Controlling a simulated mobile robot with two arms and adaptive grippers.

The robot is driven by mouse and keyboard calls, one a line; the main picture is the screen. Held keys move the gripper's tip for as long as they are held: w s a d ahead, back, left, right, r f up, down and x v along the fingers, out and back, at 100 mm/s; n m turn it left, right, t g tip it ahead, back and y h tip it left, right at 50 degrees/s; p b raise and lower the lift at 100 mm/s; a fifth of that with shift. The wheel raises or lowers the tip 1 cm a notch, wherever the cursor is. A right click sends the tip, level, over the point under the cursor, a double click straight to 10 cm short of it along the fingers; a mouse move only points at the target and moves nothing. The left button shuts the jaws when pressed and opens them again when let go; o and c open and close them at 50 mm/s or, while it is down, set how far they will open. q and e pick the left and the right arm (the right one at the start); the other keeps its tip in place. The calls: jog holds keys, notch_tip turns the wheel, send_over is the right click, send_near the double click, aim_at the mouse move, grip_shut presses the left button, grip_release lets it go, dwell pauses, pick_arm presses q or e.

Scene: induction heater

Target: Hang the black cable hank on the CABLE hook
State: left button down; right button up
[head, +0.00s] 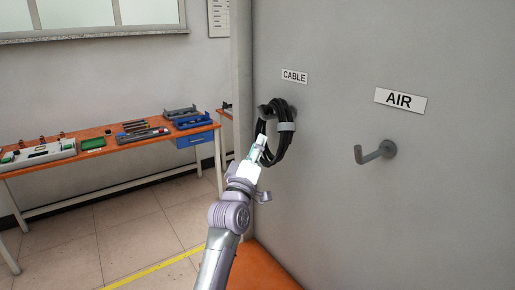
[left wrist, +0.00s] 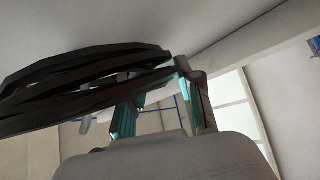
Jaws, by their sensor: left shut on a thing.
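The black cable hank (head: 275,148) is a coiled loop, upright against the grey wall below the CABLE label (head: 294,76). A grey band shows on its upper right. The CABLE hook (head: 264,110) is partly hidden at the top of the loop; I cannot tell whether the loop rests on it. My left gripper (head: 258,150) is at the loop's lower left side, shut on the hank. In the left wrist view the hank (left wrist: 70,92) spans the left side, by the gripper's fingers (left wrist: 155,108). My right gripper is out of view.
An empty grey hook (head: 372,153) sticks out under the AIR label (head: 400,100) to the right. An orange workbench (head: 110,148) with tools and trays stands at the left, behind the wall's edge. An orange surface (head: 262,268) lies below.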

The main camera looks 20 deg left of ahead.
pick_arm(q)
jog(key=shift+f, duration=0.2)
jog(key=c, duration=0.7)
grip_release()
